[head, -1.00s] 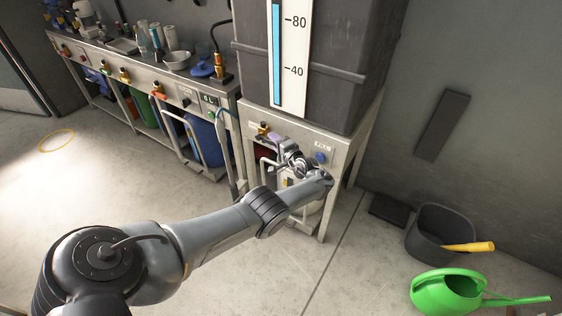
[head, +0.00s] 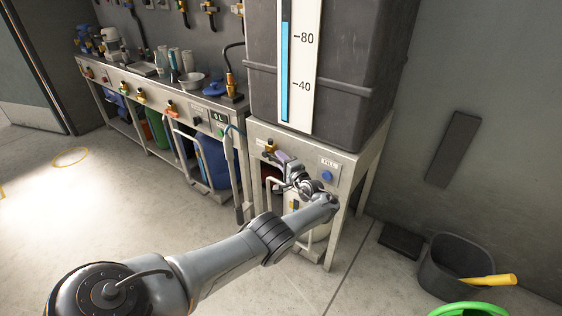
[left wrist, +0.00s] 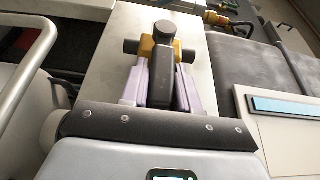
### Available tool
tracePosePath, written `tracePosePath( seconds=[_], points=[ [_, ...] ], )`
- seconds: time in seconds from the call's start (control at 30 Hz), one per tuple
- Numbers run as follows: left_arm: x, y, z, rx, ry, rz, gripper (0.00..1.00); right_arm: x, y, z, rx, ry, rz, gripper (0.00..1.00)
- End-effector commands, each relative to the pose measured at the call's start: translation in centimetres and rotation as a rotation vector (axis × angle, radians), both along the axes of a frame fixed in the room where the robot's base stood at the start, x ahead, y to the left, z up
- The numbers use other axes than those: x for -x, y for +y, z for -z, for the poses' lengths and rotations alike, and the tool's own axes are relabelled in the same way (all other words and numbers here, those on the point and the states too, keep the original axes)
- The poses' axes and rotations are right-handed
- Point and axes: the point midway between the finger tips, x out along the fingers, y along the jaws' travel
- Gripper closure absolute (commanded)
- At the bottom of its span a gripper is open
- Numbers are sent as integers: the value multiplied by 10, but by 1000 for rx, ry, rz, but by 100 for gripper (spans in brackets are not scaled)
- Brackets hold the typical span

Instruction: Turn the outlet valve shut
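The outlet valve (head: 270,146) is a small brass fitting on the front panel of the metal stand, under the dark tank (head: 330,75). In the left wrist view, the brass valve (left wrist: 160,50) has a dark lever pointing toward the camera. My left gripper (head: 282,156) is at this valve. In the left wrist view its pale purple fingers (left wrist: 163,70) lie one on each side of the dark lever. The lever hides the gap, so I cannot tell whether they press on it. My right gripper is not in view.
A gauge (head: 300,60) with a blue column is on the tank. A blue button (head: 327,175) marked FILL is right of my gripper. A bench (head: 160,90) with brass valves stands left. A black bucket (head: 440,270) is on the floor at right. The left floor is mostly clear.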

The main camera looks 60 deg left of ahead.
Motion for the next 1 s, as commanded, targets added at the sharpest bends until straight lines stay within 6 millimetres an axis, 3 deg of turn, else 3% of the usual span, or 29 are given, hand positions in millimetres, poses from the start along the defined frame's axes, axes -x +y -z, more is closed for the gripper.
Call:
tracePosePath(
  seconds=[0.03,0.13,0.57,1.0],
  points=[
    [0,0,3,4,5,2,64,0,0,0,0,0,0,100],
    [0,0,2,2,4,1,49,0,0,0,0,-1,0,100],
    [-2,-8,-1,1,1,2,49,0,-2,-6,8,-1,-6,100],
    [-11,-79,0,4,2,3,49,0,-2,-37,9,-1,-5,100]
  ],
)
